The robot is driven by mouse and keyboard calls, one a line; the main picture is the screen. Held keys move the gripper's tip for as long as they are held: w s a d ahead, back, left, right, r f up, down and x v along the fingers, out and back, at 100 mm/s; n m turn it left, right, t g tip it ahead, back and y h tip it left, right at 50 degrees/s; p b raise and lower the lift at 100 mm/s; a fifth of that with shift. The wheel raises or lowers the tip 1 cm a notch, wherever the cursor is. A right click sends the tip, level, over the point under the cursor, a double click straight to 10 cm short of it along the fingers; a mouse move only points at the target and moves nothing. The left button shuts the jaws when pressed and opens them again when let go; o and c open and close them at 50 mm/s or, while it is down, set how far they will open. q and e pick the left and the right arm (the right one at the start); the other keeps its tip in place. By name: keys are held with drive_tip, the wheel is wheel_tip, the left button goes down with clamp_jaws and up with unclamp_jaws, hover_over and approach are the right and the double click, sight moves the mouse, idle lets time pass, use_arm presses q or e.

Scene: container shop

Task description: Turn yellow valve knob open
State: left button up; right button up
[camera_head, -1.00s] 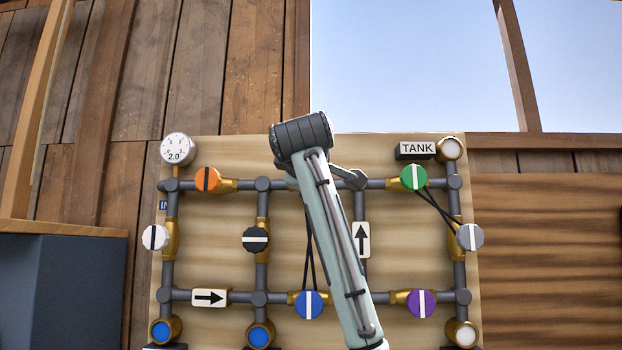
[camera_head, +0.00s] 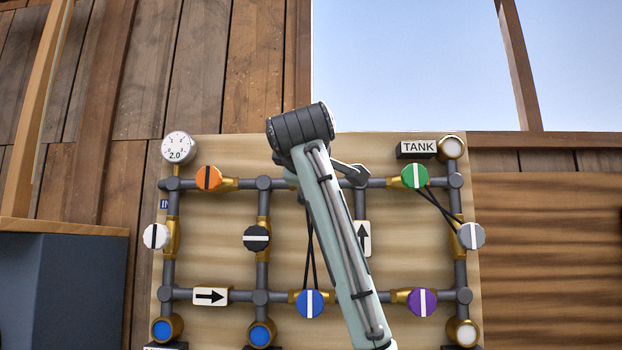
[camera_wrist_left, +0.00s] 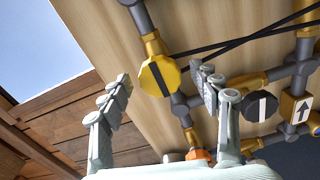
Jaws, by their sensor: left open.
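The yellow valve knob (camera_wrist_left: 159,76) shows in the left wrist view, with a dark bar across its face. It sits on a brass fitting on a grey pipe. My left gripper (camera_wrist_left: 162,80) is open, one finger on each side of the knob in the picture, with gaps on both sides. I cannot tell how far the fingertips reach along its depth. In the head view my left arm hides the yellow knob at the top middle of the board, and most of the gripper. My right gripper is not in view.
The wooden board (camera_head: 215,270) also carries orange (camera_head: 209,178), black (camera_head: 257,238), green (camera_head: 415,176), blue (camera_head: 310,303) and purple (camera_head: 422,302) knobs. A gauge (camera_head: 178,147) reads 2.0. Black straps (camera_wrist_left: 245,38) cross near the yellow knob. The TANK sign (camera_head: 417,148) is at upper right.

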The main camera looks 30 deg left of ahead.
use_arm(q)
drive_tip(key=v, duration=1)
